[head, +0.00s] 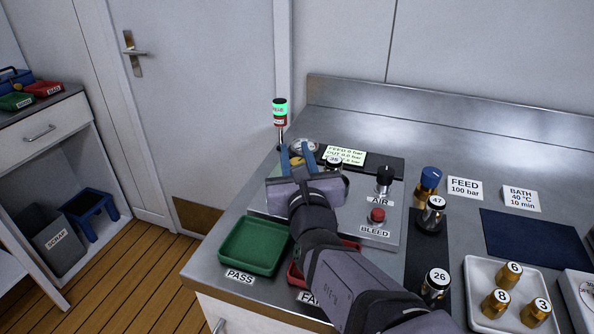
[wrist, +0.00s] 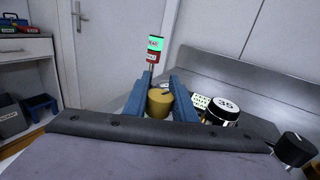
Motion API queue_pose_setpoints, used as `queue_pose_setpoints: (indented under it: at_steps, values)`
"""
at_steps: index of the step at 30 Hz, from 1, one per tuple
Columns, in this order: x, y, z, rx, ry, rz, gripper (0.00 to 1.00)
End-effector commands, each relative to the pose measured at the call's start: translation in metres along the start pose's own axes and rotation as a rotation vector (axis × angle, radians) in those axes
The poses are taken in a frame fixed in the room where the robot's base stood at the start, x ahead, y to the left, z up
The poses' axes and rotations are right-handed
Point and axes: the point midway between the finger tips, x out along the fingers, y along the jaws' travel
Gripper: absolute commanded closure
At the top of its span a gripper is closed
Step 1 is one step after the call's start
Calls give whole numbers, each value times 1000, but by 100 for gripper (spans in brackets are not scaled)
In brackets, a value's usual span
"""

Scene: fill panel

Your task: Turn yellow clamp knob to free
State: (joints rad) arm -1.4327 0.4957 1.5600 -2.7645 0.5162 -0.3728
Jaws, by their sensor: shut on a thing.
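The yellow clamp knob (wrist: 159,101) sits between the two blue fingers of my gripper (wrist: 158,92) in the wrist view. My gripper is shut on the knob. A dark slot or pointer mark shows on the knob's top. In the head view the knob (head: 296,160) is mostly hidden by my gripper (head: 297,155), at the left rear of the grey panel (head: 395,225). A cylinder with a white cap marked 35 (wrist: 224,109) stands just right of the gripper; in the head view it is partly hidden.
A stack light (head: 280,112), lit green over red, stands behind the knob. A gauge (head: 303,146) is close by. The AIR knob (head: 384,177) and red BLEED button (head: 377,215) are right on the panel. A green PASS tray (head: 252,247) is in front.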

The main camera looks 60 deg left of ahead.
Motion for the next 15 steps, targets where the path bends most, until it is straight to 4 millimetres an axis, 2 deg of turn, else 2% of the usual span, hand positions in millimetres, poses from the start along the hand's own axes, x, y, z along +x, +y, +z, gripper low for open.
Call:
queue_pose_setpoints:
  at_steps: [1, 15]
  values:
    - [0, 0, -4, 0, -2, 9, 98]
    - [0, 2, 0, 0, 0, 41, 98]
